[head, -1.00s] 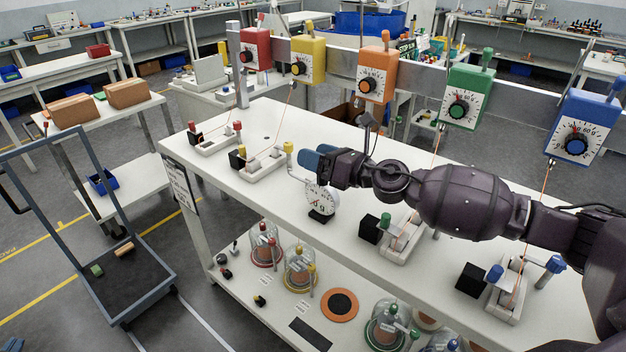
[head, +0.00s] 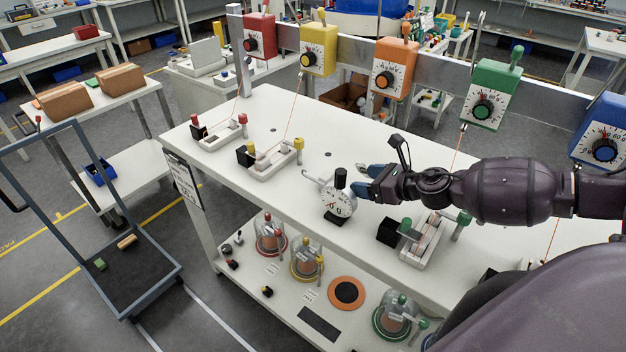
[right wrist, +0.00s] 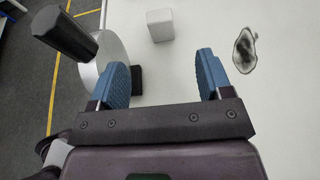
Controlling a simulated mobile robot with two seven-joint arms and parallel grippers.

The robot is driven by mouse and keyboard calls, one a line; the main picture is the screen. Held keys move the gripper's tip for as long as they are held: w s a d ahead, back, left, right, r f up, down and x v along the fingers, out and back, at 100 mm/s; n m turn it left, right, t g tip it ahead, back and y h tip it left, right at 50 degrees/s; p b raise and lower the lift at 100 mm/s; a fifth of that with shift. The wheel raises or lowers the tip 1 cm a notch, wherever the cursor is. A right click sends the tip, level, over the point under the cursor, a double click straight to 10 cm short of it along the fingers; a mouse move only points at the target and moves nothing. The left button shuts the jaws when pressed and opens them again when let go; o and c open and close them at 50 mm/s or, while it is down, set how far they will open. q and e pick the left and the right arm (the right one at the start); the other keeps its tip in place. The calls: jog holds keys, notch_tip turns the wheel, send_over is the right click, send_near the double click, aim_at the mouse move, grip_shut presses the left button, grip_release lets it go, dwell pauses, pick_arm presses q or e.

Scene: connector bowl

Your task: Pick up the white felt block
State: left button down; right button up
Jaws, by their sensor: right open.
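A small white block (right wrist: 160,25), which looks like the felt block, stands on the white bench top in the right wrist view. It is ahead of my right gripper, between the lines of its two fingers and apart from them. I cannot make it out surely in the head view. My right gripper (right wrist: 162,66) is open, with blue fingers and nothing between them. In the head view my right gripper (head: 368,183) is just right of the round dial gauge (head: 339,204). My left gripper is not in view.
The gauge's black knob (right wrist: 64,34) is close by the left finger in the right wrist view. A dark oval patch (right wrist: 245,50) lies on the bench to the right.

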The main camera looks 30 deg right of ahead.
aim_at(331, 177)
jog(key=shift+w+a+f, duration=0.1)
jog(key=shift+w+f, duration=0.1)
jog(key=shift+f, duration=0.1)
jog(key=shift+p+x, duration=0.3)
jog(key=shift+x, duration=2.2)
jog(key=x, duration=0.4)
jog(key=shift+r, duration=0.2)
jog(key=shift+w+a+f+p, duration=0.25)
jog(key=shift+w+f+p, duration=0.1)
jog(key=shift+w, duration=0.2)
jog(key=c, duration=1)
